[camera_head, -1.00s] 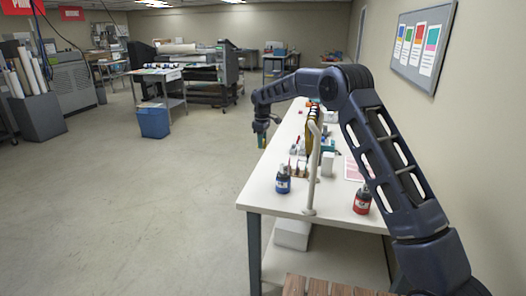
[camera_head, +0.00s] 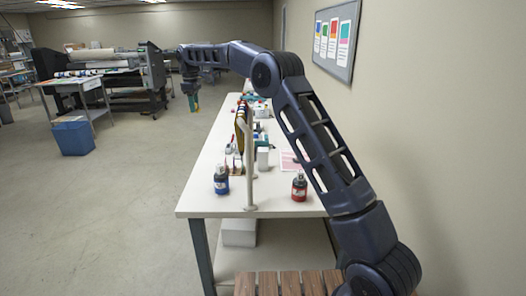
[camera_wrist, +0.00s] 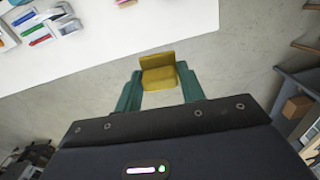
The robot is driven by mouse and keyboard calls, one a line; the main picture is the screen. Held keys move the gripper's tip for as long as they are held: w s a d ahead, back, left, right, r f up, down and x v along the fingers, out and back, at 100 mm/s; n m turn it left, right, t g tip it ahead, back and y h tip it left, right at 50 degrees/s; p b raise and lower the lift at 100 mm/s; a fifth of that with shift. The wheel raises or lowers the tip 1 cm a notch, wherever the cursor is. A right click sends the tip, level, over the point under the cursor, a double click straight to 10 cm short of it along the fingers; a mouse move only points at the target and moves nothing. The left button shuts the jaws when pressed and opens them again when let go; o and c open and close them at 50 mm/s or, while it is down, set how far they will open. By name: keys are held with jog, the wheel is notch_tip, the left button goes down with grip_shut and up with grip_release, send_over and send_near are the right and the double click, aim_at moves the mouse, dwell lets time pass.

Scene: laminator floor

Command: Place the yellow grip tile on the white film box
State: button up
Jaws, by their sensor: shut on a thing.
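My gripper (camera_wrist: 160,86) has teal fingers shut on the yellow grip tile (camera_wrist: 158,73), an L-shaped piece, in the wrist view. In the head view, my gripper (camera_head: 194,103) hangs at the end of the outstretched arm, beyond the left side of the white table (camera_head: 205,187). The wrist view shows floor below the tile, with the table edge close by. A small white box (camera_head: 262,157) stands on the table behind the upright post. Another white box (camera_head: 239,232) lies under the table. I cannot tell which is the film box.
A blue bottle (camera_head: 221,180) and a red bottle (camera_head: 299,187) stand near the table's front. A pale post (camera_head: 250,165) rises between them. Trays of markers (camera_wrist: 45,25) lie on the table.

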jog(key=w+d, duration=0.4)
jog(key=d, duration=0.4)
jog(key=w+d, duration=0.4)
jog(key=d, duration=0.4)
send_over(263, 149)
jog(key=shift+n, duration=0.3)
notch_tip(263, 149, down, 20)
jog(key=shift+s+r, duration=0.15)
jog(key=shift+r, duration=0.05)
jog(key=shift+f, duration=2.75)
jog(key=o, duration=1.1)
jog(key=shift+f, duration=0.15)
jog(key=shift+o, duration=0.2)
